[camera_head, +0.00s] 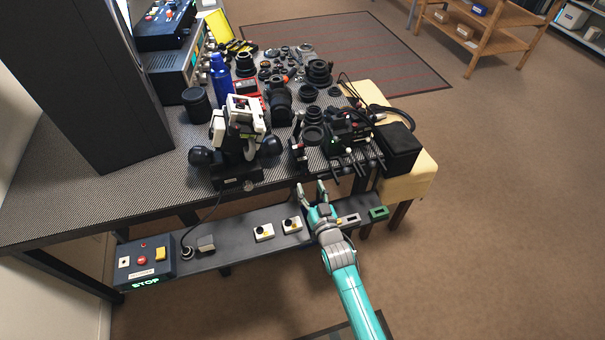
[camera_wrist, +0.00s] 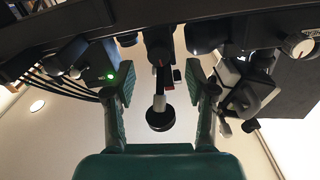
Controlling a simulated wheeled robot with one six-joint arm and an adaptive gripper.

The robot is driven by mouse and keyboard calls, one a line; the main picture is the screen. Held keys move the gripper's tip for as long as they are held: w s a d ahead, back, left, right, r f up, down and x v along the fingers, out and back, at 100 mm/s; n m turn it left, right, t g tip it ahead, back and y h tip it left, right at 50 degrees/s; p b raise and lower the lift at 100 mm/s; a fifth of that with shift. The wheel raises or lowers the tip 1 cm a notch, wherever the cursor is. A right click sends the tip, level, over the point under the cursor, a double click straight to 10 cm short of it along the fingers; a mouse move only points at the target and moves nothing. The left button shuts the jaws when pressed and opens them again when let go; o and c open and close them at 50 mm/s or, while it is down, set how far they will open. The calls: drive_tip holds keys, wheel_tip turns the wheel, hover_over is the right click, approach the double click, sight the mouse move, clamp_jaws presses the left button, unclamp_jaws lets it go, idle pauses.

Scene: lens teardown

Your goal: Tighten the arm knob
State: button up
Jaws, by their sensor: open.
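My gripper (camera_head: 311,188) is open and empty at the table's front edge, above the dark shelf. In the wrist view, a black round knob (camera_wrist: 160,119) on a short stem shows between the open fingers, apart from both. I cannot be sure that it is the arm knob. A slim black stand with red and white parts (camera_head: 297,156) is just beyond the fingertips in the head view. A white and black instrument (camera_head: 243,112) with large dark side knobs stands left of it. No finger visibly touches a knob.
A black device with several rods (camera_head: 350,138) stands close right of my gripper. The table (camera_head: 100,190) holds many lens parts. The shelf below carries a control box (camera_head: 146,262) with a lit STOP sign and small switch boxes (camera_head: 263,232).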

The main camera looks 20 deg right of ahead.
sight(306, 176)
drive_tip(key=w, duration=0.6)
drive_tip(key=shift+w+d, duration=0.1)
drive_tip(key=shift+w, duration=0.25)
clamp_jaws()
